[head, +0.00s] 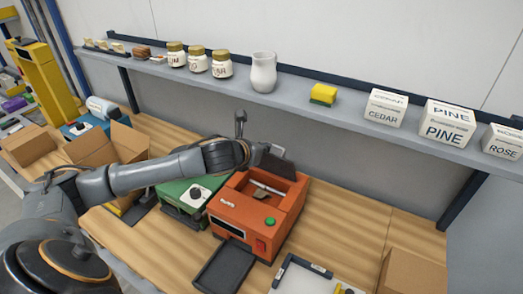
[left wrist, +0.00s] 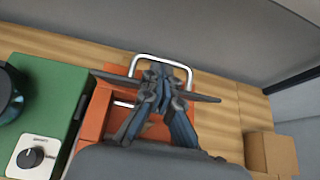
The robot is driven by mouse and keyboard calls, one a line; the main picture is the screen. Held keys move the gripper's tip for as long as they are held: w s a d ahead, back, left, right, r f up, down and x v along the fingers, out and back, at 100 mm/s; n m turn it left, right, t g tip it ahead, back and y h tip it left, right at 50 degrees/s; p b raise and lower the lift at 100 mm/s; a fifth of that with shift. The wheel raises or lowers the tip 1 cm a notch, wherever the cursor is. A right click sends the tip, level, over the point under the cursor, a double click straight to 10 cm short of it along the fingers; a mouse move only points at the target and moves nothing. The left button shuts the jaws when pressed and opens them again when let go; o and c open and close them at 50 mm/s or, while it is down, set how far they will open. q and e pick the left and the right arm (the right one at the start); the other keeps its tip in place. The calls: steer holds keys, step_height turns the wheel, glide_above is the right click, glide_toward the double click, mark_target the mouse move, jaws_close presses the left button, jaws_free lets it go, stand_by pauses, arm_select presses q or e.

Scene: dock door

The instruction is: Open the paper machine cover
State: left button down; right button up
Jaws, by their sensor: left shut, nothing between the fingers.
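The orange paper machine (head: 245,211) stands on the wooden bench, with a green button and a red switch on its front. Its top is open, and a light bar (head: 266,188) shows inside. A dark cover panel (head: 279,166) stands raised at its back edge. In the left wrist view the cover (left wrist: 208,97) is seen nearly edge-on, with a pale metal loop (left wrist: 160,56) beyond it. My left gripper (head: 264,153) is at the raised cover, shut and empty. Its fingers (left wrist: 161,82) overlap the panel in that view; contact is unclear. My right gripper is out of view.
A green device (head: 186,195) with a dial stands close on the left. A black tray (head: 224,268) lies in front. Cardboard boxes (head: 97,147) are at left and another (head: 412,272) at right. A shelf (head: 335,107) with jars and boxes runs above.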

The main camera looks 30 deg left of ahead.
arm_select(q)
steer(key=w, duration=0.4)
steer(key=shift+w+a+r, duration=0.15)
steer(key=shift+w+a, duration=0.1)
steer(key=shift+a, duration=0.15)
steer(key=w, duration=0.3)
steer(key=shift+w, duration=0.15)
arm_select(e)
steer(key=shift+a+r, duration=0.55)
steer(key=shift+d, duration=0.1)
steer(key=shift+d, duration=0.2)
arm_select(q)
steer(key=v, duration=1.1)
steer(key=shift+s+r, duration=0.25)
steer(key=shift+s, duration=0.05)
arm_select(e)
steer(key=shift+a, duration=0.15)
arm_select(q)
steer(key=shift+a, duration=0.1)
